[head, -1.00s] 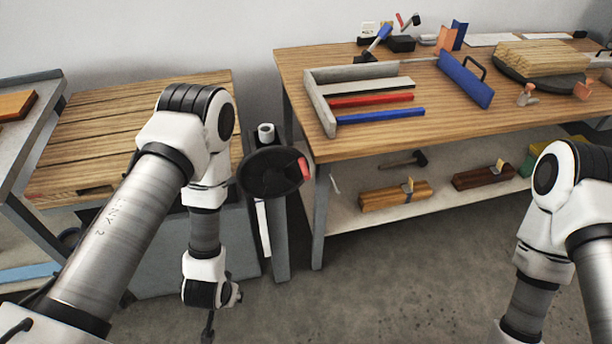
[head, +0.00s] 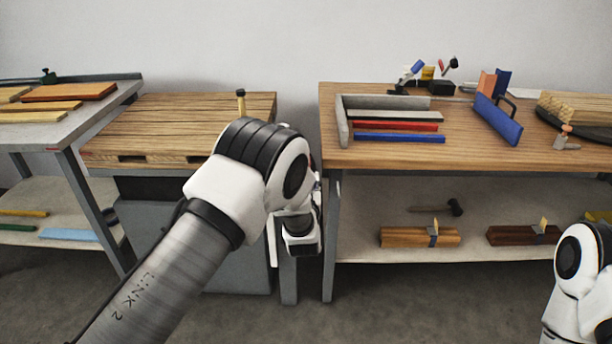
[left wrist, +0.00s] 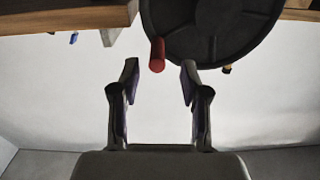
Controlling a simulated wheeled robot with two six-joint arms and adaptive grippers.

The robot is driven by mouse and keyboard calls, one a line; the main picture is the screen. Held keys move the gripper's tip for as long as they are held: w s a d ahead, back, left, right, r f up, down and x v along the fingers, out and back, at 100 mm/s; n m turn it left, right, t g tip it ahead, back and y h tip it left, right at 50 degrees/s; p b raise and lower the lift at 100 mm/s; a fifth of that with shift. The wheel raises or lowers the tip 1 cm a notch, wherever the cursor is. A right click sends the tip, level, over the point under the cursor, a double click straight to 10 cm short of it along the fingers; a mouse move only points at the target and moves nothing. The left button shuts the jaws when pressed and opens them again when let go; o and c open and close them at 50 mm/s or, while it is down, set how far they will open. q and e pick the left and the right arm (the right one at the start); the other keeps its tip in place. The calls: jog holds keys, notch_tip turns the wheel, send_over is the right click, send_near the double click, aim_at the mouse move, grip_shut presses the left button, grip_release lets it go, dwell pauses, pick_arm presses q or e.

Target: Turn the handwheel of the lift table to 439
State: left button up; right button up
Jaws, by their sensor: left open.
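The lift table (head: 180,112) has a slatted wooden top and a grey body below it, left of the workbench. Its black handwheel (left wrist: 212,35) fills the upper middle of the left wrist view, with a red handle (left wrist: 157,55) at its rim. In the head view my left arm hides most or all of the wheel. My left gripper (left wrist: 158,78) is open and empty. The red handle lies just past its fingertips, between them in the picture; contact cannot be made out. My right arm shows at the right edge, but its gripper is out of frame. No position reading is legible.
The workbench (head: 400,165) stands close to the right of my left arm, with a grey frame, coloured bars and a blue block on top. A hammer and wood blocks lie on its lower shelf (head: 370,252). A grey side table (head: 100,110) stands left.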

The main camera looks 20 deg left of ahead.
pick_arm(q)
jog(key=x, duration=0.6)
jog(key=shift+w+d+r, duration=0.1)
jog(key=shift+w+d, duration=0.05)
jog(key=shift+w, duration=0.2)
jog(key=shift+s, duration=0.1)
jog(key=shift+c, duration=0.3)
grip_shut()
